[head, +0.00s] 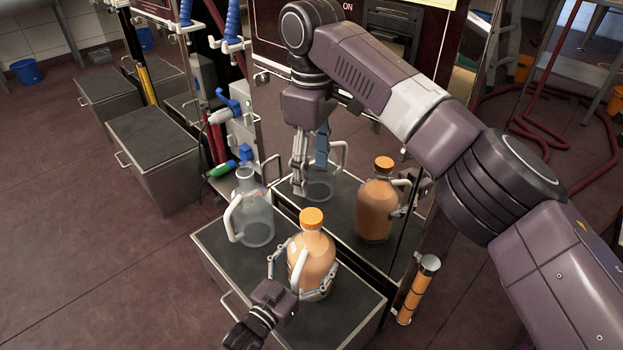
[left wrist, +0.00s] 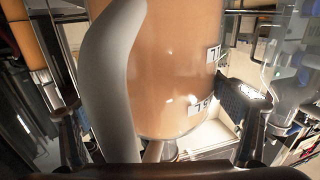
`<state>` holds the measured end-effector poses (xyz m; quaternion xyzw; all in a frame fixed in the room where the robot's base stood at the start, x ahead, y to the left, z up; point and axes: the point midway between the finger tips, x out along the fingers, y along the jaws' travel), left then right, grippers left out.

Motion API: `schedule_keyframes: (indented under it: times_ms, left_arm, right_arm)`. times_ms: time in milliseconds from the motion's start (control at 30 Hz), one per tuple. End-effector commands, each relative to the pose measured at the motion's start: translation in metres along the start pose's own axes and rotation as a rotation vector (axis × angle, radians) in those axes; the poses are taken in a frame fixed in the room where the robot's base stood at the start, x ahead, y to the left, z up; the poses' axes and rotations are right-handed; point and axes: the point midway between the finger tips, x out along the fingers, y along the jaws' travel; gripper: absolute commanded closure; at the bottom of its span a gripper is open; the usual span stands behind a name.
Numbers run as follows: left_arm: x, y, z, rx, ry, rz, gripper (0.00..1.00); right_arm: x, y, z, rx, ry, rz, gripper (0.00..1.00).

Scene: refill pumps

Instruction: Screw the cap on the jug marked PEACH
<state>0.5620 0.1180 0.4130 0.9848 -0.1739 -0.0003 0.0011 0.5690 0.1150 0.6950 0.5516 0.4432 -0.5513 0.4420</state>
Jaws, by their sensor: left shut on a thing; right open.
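A jug of peach-coloured liquid (head: 316,262) stands upright on the dark-topped cabinet. An orange cap (head: 312,219) sits on its neck; I cannot tell how tight it is. My left gripper (head: 303,276) is shut around the jug's lower body. In the left wrist view the jug's body (left wrist: 175,75) fills the middle, with its pale handle (left wrist: 108,80) in front and small labels at the side. The word PEACH is not readable. My right gripper (head: 311,165) is open and empty, pointing down, behind and above the cap, apart from it.
An empty clear jug (head: 258,222) with a white handle stands on the cabinet (head: 225,263), left of the peach jug. A mirror-like panel behind reflects both jugs. An orange-banded cylinder (head: 418,290) is at the cabinet's right side. A blue-handled nozzle (head: 228,108) hangs behind.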

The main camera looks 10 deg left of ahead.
Motion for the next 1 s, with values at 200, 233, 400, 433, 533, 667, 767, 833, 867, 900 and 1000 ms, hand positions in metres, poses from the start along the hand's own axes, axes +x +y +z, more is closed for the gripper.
schedule_keyframes:
  times_ms: [200, 233, 400, 433, 533, 667, 767, 833, 867, 900, 1000]
  left_arm:
    - [0.0, 0.0, 0.0, -0.001, 0.001, 0.0, 0.81]
    - [0.0, 0.0, 0.0, -0.001, 0.001, 0.0, 0.81]
    - [0.0, 0.0, 0.0, -0.001, 0.001, 0.0, 0.0]
    - [0.0, 0.0, 0.0, -0.001, 0.0, 0.0, 0.0]
    - [0.0, 0.0, 0.0, -0.001, 0.0, 0.0, 0.0]
    - [-0.001, 0.0, 0.0, 0.0, 0.0, 0.0, 0.0]
    - [-0.008, 0.0, 0.001, -0.001, -0.002, 0.0, 0.0]
    - [-0.018, 0.0, 0.002, -0.001, -0.003, 0.0, 0.0]
    - [-0.023, 0.0, 0.002, 0.0, -0.003, 0.0, 0.0]
    - [-0.031, 0.0, 0.001, -0.001, -0.003, 0.0, 0.0]
    - [-0.053, 0.0, 0.002, 0.0, -0.004, 0.0, 0.0]
  right_arm:
    - [-0.001, 0.0, 0.0, -0.001, 0.0, 0.0, 0.41]
    - [-0.001, 0.0, 0.0, -0.001, 0.0, 0.0, 0.41]
    - [-0.001, 0.0, 0.0, -0.001, 0.0, 0.0, 0.41]
    - [0.0, 0.0, 0.0, -0.001, 0.0, 0.001, 0.41]
    - [0.0, 0.0, 0.0, -0.001, 0.0, 0.0, 0.41]
    - [0.0, 0.0, 0.0, -0.001, 0.0, 0.001, 0.41]
    - [0.0, 0.0, 0.0, -0.001, 0.0, 0.001, 0.41]
    - [0.0, 0.0, 0.0, -0.001, 0.0, 0.001, 0.41]
    - [0.0, 0.0, 0.0, -0.001, 0.0, 0.001, 0.41]
    - [0.0, 0.0, 0.0, -0.001, 0.0, 0.001, 0.41]
    - [0.0, 0.0, 0.0, -0.001, 0.0, 0.001, 0.41]
